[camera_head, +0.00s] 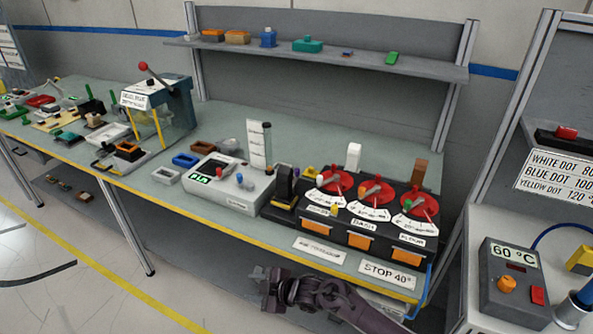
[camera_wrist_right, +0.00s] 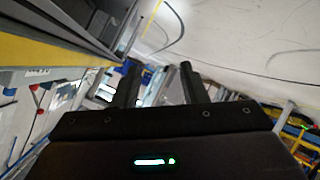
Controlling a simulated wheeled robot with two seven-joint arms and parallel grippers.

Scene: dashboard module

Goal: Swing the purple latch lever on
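The black dashboard module (camera_head: 375,238) stands on the workbench, with several red dials (camera_head: 372,189), small levers and orange tabs. A small purple piece (camera_head: 296,172) shows at its back left, beside a dark upright block; it is too small to tell whether it is the latch lever or how it is set. My right gripper (camera_head: 262,288) is in front of the bench edge, below and left of the module, touching nothing visible. In the right wrist view its two fingers (camera_wrist_right: 158,85) stand apart with nothing between them. My left gripper is not in view.
A white control box (camera_head: 235,190) stands left of the module. A STOP 40° label (camera_head: 389,274) lies at the bench front. A grey panel with a 60 °C display (camera_head: 512,280) stands at right. A shelf (camera_head: 340,56) spans the back.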

